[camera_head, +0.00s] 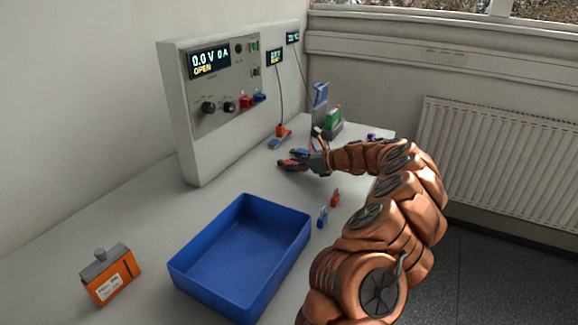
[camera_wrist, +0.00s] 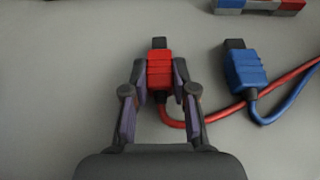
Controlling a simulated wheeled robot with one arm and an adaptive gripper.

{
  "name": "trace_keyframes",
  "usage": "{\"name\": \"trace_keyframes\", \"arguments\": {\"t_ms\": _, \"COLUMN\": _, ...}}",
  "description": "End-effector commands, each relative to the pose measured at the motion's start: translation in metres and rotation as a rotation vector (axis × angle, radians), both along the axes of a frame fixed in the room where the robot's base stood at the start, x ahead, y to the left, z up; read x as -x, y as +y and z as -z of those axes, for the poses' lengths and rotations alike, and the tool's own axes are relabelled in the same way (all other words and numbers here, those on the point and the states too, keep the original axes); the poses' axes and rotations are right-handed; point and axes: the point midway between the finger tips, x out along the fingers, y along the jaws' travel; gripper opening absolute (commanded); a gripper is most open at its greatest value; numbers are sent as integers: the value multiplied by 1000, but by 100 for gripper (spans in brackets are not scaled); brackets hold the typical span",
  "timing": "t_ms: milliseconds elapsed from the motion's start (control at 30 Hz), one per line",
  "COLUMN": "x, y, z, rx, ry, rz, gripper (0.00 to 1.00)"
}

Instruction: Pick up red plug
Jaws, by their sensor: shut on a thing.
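The red plug (camera_wrist: 160,70) sits between the two fingers of my gripper (camera_wrist: 160,84) in the wrist view, its dark tip pointing away from my palm. My gripper is shut on it. A red cable runs from the plug's near end and off to the right. In the head view my gripper (camera_head: 304,165) is low over the table beyond the blue bin, and the red plug (camera_head: 287,163) shows at its fingertips. I cannot tell whether the plug still touches the table. A blue plug (camera_wrist: 244,70) with a blue cable lies just right of it.
A blue bin (camera_head: 178,277) stands on the table nearer me. An orange battery (camera_head: 111,276) is at the left. A small orange piece (camera_head: 335,197) and a small blue piece (camera_head: 322,218) lie right of the bin. The cycler panel (camera_head: 225,90) rises behind the table.

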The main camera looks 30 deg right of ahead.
Motion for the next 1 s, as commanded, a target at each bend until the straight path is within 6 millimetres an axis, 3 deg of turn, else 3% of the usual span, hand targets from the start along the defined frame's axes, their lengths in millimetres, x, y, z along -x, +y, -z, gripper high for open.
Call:
{"name": "trace_keyframes", "arguments": {"t_ms": 167, "x": 0, "y": 0, "z": 0, "rx": 0, "ry": 0, "rz": 0, "gripper": 0}}
{"name": "trace_keyframes", "arguments": {"t_ms": 533, "x": 0, "y": 0, "z": -7, "rx": 0, "ry": -1, "rz": 0, "gripper": 0}}
{"name": "trace_keyframes", "arguments": {"t_ms": 1000, "x": 0, "y": -2, "z": -85, "rx": 3, "ry": -4, "rz": 3, "gripper": 0}}
